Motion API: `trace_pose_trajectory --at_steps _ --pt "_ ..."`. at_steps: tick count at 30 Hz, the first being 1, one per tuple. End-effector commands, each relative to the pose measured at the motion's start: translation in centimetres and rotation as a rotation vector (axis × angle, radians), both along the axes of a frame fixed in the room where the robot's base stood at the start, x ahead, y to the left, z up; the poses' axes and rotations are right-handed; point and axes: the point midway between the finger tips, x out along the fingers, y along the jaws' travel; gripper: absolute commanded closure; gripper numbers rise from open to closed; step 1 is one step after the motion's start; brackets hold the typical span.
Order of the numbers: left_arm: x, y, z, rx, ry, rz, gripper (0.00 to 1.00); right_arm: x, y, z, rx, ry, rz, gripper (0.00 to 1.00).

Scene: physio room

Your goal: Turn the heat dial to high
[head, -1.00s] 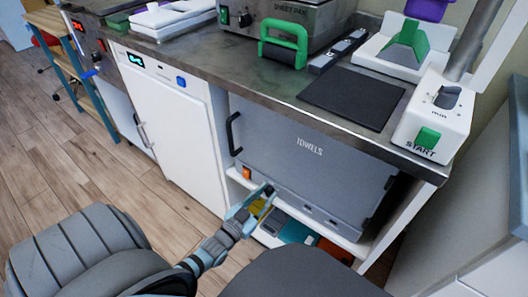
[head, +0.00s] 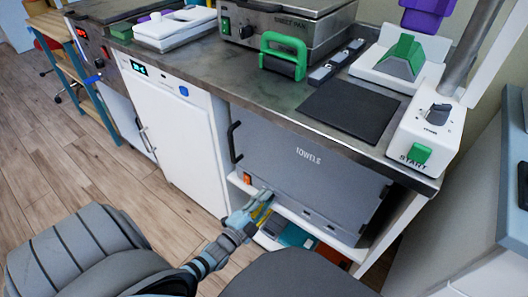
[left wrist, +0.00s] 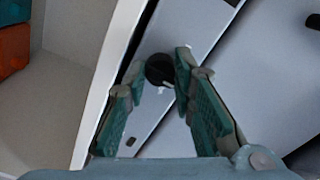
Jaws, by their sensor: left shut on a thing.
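The heat dial is a small round black knob (left wrist: 158,68) with a pale mark, on the grey front of the unit in the left wrist view. My left gripper (head: 263,196) is at the lower left front of the grey towel warmer (head: 318,185), labelled TOWELS, in the head view. The left wrist view shows its two teal fingers (left wrist: 159,85) on either side of the knob, shut on it. In the head view the gripper hides the knob. I cannot read the dial's setting. My right gripper is not in view.
An orange switch (head: 247,178) sits just above left of the gripper. A black door handle (head: 233,142) stands out at the warmer's left. A shelf below holds a teal item (head: 296,236) and others. Open wooden floor (head: 60,160) lies to the left.

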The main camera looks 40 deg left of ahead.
Motion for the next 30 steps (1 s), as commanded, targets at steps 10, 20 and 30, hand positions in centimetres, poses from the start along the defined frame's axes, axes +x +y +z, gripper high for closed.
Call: trace_pose_trajectory --at_steps 10,20,30 --pt "0.0 0.0 0.1 0.327 0.005 0.0 1.0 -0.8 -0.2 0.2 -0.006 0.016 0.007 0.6" --pt "0.0 0.0 0.1 0.637 0.012 0.0 1.0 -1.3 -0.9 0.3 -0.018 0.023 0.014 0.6" --pt "0.0 0.0 0.1 0.894 0.018 0.0 1.0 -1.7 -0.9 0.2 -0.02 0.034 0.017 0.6"
